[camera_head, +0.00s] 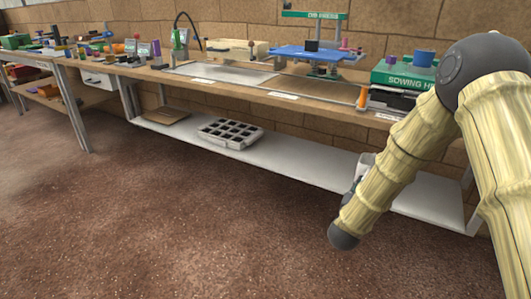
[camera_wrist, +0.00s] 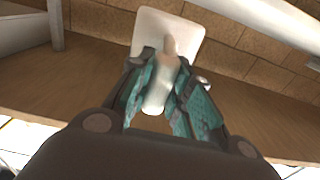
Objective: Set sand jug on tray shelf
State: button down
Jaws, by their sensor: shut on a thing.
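In the wrist view my gripper (camera_wrist: 168,95) is shut on the pale sand-coloured jug (camera_wrist: 170,25). Its two dark fingers with teal pads close on the jug's narrow handle part from both sides. The jug's broad square face shows beyond the fingers. In the head view a small pale part of the jug (camera_head: 366,159) shows beside my arm, over the right part of the white lower shelf (camera_head: 300,165). My arm hides most of the jug and gripper there. I cannot tell whether the jug touches the shelf. A grey tray with several pockets (camera_head: 230,133) lies on the shelf.
A flat brown cardboard piece (camera_head: 160,115) lies left of the tray. The wooden bench top (camera_head: 290,97) runs above the shelf, with a blue press (camera_head: 308,52) and a green box (camera_head: 403,76) on it. The shelf between the tray and my arm is clear. A brick wall stands behind.

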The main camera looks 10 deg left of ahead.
jog(key=shift+a+r, duration=0.1)
jog(key=w+d+b, duration=0.1)
jog(key=w+d, duration=0.1)
jog(key=d, duration=0.2)
jog(key=w+d+f+b, duration=0.1)
jog(key=w+d+b, duration=0.1)
jog(key=d, duration=0.3)
jog(key=w+d+b, duration=0.1)
jog(key=w+d, duration=0.2)
jog(key=d, duration=0.2)
jog(key=shift+w+f+b, duration=0.15)
jog(key=shift+f+b, duration=0.1)
jog(key=shift+b, duration=0.05)
notch_tip(320, 180, down, 4)
jog(key=shift+w+d+r+b, duration=0.15)
jog(key=shift+b, duration=0.95)
jog(key=shift+r, duration=0.15)
jog(key=c, duration=1.3)
grip_release()
jog(key=shift+f, duration=0.2)
jog(key=shift+r, duration=0.1)
